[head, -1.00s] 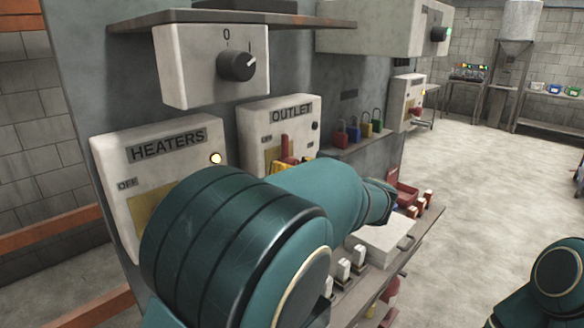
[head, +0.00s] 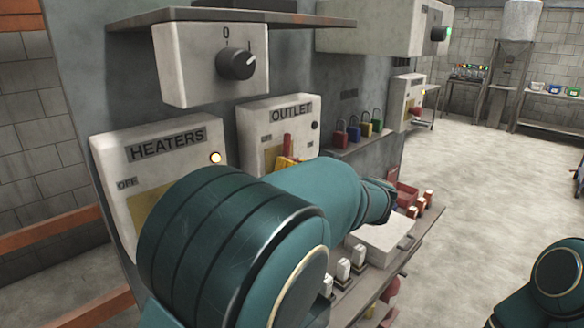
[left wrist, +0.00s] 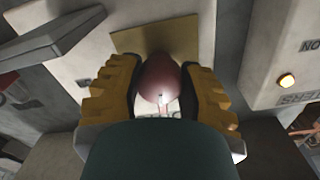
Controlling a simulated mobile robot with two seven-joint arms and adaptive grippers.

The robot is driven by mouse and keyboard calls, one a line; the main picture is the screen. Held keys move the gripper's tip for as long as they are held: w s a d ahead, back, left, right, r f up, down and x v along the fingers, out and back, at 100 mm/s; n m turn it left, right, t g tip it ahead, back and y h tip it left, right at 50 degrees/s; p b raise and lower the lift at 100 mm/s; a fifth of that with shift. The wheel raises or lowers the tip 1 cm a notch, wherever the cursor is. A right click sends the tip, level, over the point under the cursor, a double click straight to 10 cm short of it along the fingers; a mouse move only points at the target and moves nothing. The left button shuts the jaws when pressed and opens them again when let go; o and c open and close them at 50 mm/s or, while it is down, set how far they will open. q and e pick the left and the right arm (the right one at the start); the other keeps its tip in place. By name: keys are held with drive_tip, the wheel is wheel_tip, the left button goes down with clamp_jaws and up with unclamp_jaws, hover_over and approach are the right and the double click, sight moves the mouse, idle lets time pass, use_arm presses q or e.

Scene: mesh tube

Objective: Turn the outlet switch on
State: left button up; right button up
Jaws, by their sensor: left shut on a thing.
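The outlet box (head: 254,127) is pale, with an OUTLET label, a yellow plate and a dark round lamp (head: 315,125). Its red switch handle (head: 287,142) points up between the OFF and ON labels; my arm hides its lower part. In the left wrist view the rounded red handle (left wrist: 160,78) sits between the two yellow fingers of my left gripper (left wrist: 165,90), which is shut on it. In the head view only a bit of the yellow fingers (head: 286,163) shows above my teal arm. My right gripper is not in view.
The heaters box (head: 112,160), its lamp (head: 215,158) lit, stands left of the outlet box. A box with a black knob (head: 237,65) is above. Coloured padlocks (head: 355,131) hang at right. A shelf below holds a white box (head: 381,243). Open floor lies to the right.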

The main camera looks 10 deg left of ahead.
use_arm(q)
drive_tip(key=m, duration=0.3)
drive_tip(key=m+p, duration=0.1)
drive_tip(key=m, duration=0.3)
drive_tip(key=m+p, duration=0.3)
drive_tip(key=m, duration=0.1)
drive_tip(key=shift+m, duration=0.3)
drive_tip(key=shift+m+p, duration=1.95)
drive_tip(key=shift+m, duration=0.45)
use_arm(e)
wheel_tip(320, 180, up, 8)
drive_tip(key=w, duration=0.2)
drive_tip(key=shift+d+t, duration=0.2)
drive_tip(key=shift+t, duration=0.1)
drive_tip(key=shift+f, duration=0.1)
use_arm(q)
drive_tip(key=o, duration=1.2)
